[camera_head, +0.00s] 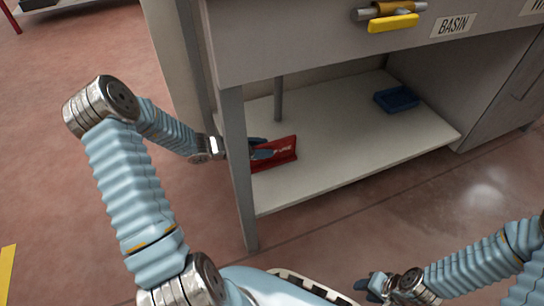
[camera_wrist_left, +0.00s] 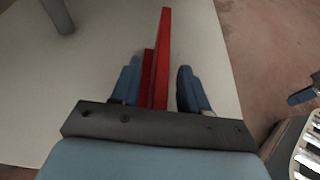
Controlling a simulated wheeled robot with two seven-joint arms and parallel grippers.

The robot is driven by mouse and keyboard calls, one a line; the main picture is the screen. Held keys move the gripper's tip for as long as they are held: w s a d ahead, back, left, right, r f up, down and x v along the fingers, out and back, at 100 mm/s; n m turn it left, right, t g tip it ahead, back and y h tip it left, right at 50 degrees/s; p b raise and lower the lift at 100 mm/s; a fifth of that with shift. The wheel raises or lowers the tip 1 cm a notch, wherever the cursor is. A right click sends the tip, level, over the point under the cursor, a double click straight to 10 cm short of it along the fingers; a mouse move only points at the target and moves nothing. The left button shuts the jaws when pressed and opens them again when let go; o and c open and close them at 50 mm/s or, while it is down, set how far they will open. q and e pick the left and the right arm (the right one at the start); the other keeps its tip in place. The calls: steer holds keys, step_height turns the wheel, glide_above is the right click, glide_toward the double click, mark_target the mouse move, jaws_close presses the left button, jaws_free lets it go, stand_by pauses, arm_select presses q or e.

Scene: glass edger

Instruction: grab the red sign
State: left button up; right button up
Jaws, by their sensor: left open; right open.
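The red sign (camera_head: 276,153) stands on the lower shelf of the bench, near its front left leg, with white lettering on its face. My left gripper (camera_head: 259,149) reaches in past that leg and is at the sign, hiding part of it. In the left wrist view the sign (camera_wrist_left: 162,68) shows edge-on between the two blue fingers of my left gripper (camera_wrist_left: 157,88). The fingers are open, with a gap on the right side; the left finger is close to the sign's base. My right gripper (camera_head: 374,286) is open and empty, low over the floor at the bottom right.
The pale lower shelf (camera_head: 350,125) is mostly bare, with a blue tray (camera_head: 397,99) at its back right. The bench's grey front leg (camera_head: 239,165) stands beside my left forearm. A yellow handle (camera_head: 393,23) and a BASIN label (camera_head: 453,25) are above.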

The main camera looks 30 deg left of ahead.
arm_select(q)
steer(key=shift+w+d, duration=0.1)
steer(key=shift+c, duration=0.2)
jaws_close()
steer(key=shift+r, duration=0.1)
